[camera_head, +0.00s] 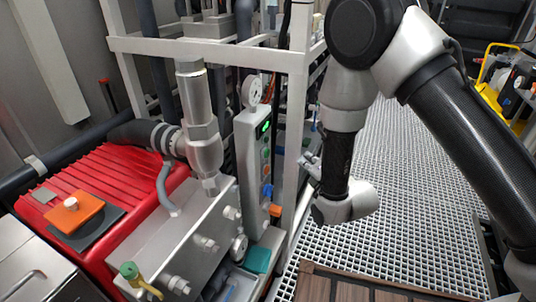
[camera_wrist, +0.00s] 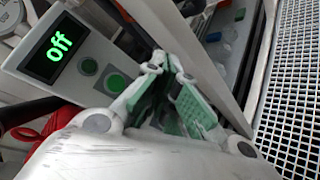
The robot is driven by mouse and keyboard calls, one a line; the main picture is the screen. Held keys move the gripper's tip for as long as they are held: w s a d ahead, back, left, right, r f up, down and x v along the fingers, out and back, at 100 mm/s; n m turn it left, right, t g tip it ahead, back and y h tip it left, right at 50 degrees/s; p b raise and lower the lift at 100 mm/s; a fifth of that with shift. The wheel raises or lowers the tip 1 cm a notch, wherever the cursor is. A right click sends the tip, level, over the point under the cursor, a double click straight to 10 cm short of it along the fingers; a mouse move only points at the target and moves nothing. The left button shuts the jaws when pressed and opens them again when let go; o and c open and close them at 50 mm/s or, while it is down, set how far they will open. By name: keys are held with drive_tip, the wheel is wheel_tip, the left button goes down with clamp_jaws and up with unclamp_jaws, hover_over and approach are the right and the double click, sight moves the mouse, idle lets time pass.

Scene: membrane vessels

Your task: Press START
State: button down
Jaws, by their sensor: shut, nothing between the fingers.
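The grey control panel (camera_head: 246,160) stands upright beside the white frame post in the head view. Its green display (camera_head: 264,127) reads "off" in the wrist view (camera_wrist: 59,48). No START label can be read on either. My gripper (camera_head: 309,161) is to the right of the panel. In the wrist view, its shut, empty fingers (camera_wrist: 166,66) are right of the buttons; contact with the panel cannot be made out.
The white frame post (camera_head: 297,120) stands close between the panel and my arm. A red pump housing (camera_head: 112,180) and a metal block with valves (camera_head: 165,245) are to the left. A pressure gauge (camera_head: 252,91) sits above the panel. Grating floor (camera_head: 410,190) lies open to the right.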

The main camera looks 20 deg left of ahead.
drive_tip(key=w+a, duration=0.1)
drive_tip(key=a, duration=0.7)
drive_tip(key=shift+a, duration=0.3)
drive_tip(key=shift+w+a, duration=0.1)
drive_tip(key=shift+w, duration=0.05)
idle(1.1)
drive_tip(key=shift+a, duration=0.3)
drive_tip(key=shift+w+a, duration=0.1)
drive_tip(key=shift+a, duration=0.35)
idle(0.6)
drive_tip(key=shift+d, duration=0.8)
drive_tip(key=shift+d, duration=0.1)
drive_tip(key=d, duration=0.2)
drive_tip(key=s+d, duration=0.1)
drive_tip(key=d, duration=0.1)
drive_tip(key=shift+d, duration=0.4)
